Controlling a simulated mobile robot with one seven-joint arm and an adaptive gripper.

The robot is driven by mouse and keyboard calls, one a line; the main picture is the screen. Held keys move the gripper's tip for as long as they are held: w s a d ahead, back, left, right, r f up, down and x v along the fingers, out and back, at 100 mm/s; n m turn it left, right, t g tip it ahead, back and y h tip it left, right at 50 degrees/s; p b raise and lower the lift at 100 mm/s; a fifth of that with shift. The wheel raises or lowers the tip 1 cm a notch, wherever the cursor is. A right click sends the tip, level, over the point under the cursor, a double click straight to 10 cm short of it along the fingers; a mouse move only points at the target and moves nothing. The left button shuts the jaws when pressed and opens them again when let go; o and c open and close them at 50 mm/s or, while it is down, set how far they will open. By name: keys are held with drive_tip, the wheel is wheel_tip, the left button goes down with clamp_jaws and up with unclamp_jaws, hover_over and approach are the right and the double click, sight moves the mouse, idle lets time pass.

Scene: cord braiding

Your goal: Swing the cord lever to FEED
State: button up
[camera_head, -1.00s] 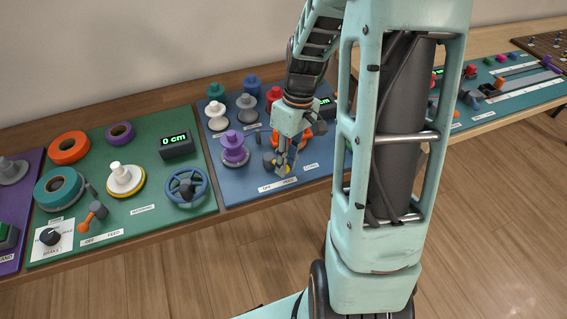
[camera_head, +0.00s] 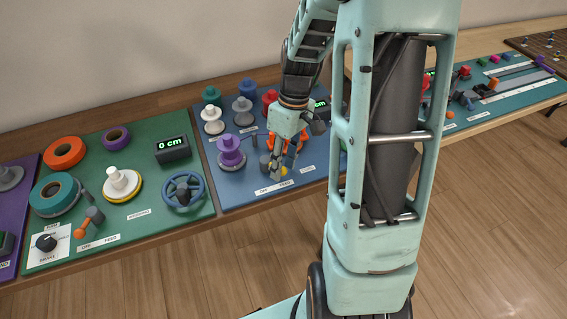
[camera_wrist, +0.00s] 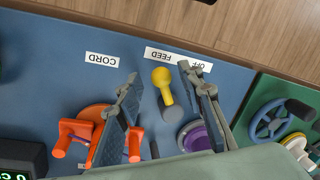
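A lever with a yellow knob (camera_wrist: 162,77) stands on the blue board (camera_wrist: 45,50). The knob also shows partly in the head view (camera_head: 284,170), behind the fingers. An OFF/FEED label (camera_wrist: 178,60) lies just past it, upside down in the wrist view. The knob appears nearer the word FEED, but it is raised, so I cannot tell its exact setting. A CORD label (camera_wrist: 102,59) lies to the left. My gripper (camera_wrist: 159,79) is open, one finger on each side of the yellow lever, with gaps visible. It also shows low over the board in the head view (camera_head: 278,172).
An orange part with handles (camera_wrist: 95,135) sits close to the left finger; a purple spool (camera_wrist: 193,137) is by the right finger. A green board (camera_head: 145,220) on the left holds another OFF/FEED lever with an orange tip (camera_head: 80,232) and a blue handwheel (camera_head: 183,190).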

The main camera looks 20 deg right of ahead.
wheel_tip(320, 180, up, 12)
drive_tip(key=w+d, duration=0.1)
drive_tip(key=d, duration=0.1)
idle(0.4)
drive_tip(key=shift+w+f, duration=0.1)
drive_tip(key=shift+f, duration=0.05)
